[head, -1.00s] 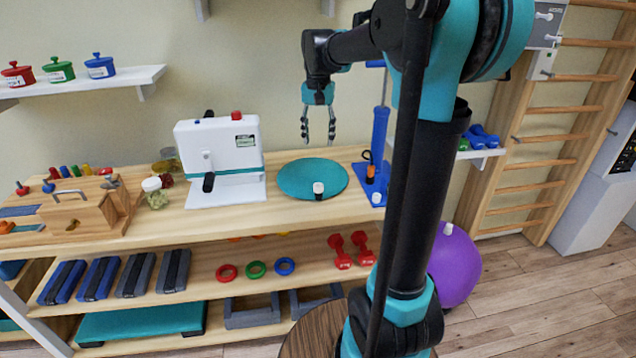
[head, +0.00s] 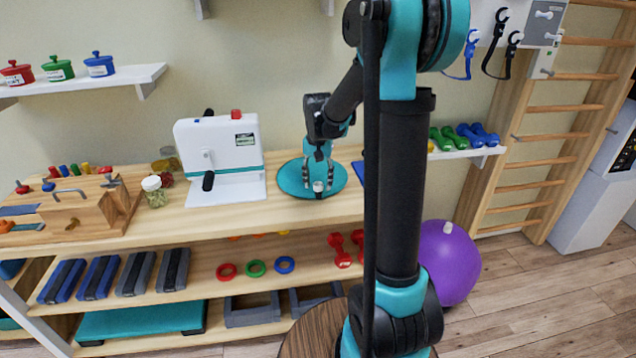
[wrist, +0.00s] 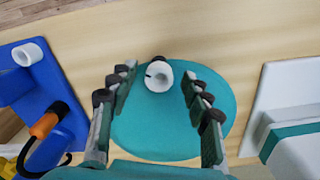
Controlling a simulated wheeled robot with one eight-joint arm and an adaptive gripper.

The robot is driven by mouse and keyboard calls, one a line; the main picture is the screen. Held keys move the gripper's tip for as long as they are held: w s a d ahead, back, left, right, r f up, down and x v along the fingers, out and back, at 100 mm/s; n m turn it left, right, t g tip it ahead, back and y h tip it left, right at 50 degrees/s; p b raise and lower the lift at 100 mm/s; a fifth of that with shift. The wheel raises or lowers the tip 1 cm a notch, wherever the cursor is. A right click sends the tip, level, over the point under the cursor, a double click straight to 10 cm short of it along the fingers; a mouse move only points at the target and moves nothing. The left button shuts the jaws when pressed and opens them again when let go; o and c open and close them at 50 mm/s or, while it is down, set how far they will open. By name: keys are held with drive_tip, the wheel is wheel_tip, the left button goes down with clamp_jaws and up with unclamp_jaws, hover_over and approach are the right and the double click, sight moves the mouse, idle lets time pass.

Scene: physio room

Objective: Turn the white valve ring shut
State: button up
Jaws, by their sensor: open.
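A white valve ring (wrist: 159,76) with a dark mark on its left side sits near the edge of a round teal cushion (wrist: 170,135). In the head view the ring (head: 318,187) shows at the front part of the cushion (head: 291,181). My gripper (head: 318,181) is above the cushion, pointing down, with its fingers on either side of the ring. In the wrist view my gripper (wrist: 157,79) is open, with visible gaps between both fingers and the ring. I cannot tell the exact height of the fingertips above the ring.
A blue pump base (wrist: 40,95) with another white ring (wrist: 27,54) and an orange-and-black part (wrist: 45,124) lies left in the wrist view. A white device (head: 219,150) stands left of the cushion in the head view. The wooden bench top (head: 250,213) is clear in front.

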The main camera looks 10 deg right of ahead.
drive_tip(key=shift+f, duration=0.25)
clamp_jaws()
drive_tip(key=shift+m, duration=0.3)
drive_tip(key=m, duration=0.3)
drive_tip(key=shift+w+a+m, duration=0.1)
drive_tip(key=shift+m, duration=1.9)
